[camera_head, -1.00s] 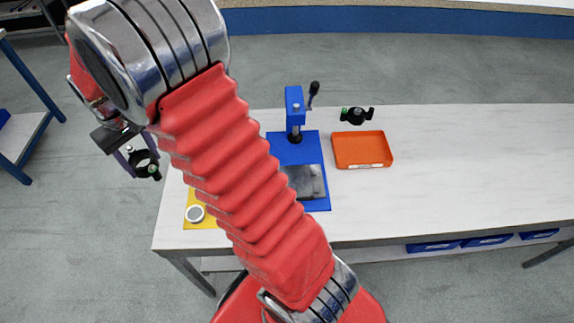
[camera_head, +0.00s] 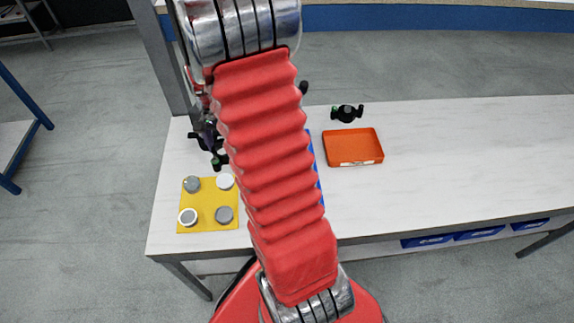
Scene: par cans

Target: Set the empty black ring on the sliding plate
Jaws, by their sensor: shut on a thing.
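My gripper (camera_head: 207,135) is at the table's left end, left of my arm, and shut on a black ring (camera_head: 219,160) with a green spot. The ring looks tilted and is partly hidden by the gripper. It is above the table, beyond the yellow mat. The blue press is almost wholly hidden behind my arm; only a strip of its blue base (camera_head: 319,180) shows at the arm's right edge. The sliding plate cannot be seen now. A second black ring (camera_head: 347,113) with a grey centre sits on the table behind the orange tray.
A yellow mat (camera_head: 208,205) with several grey and white round pieces lies at the table's front left. An orange tray (camera_head: 354,147) stands right of my arm. The white table (camera_head: 470,160) is clear to the right. Blue bins hang under the front edge.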

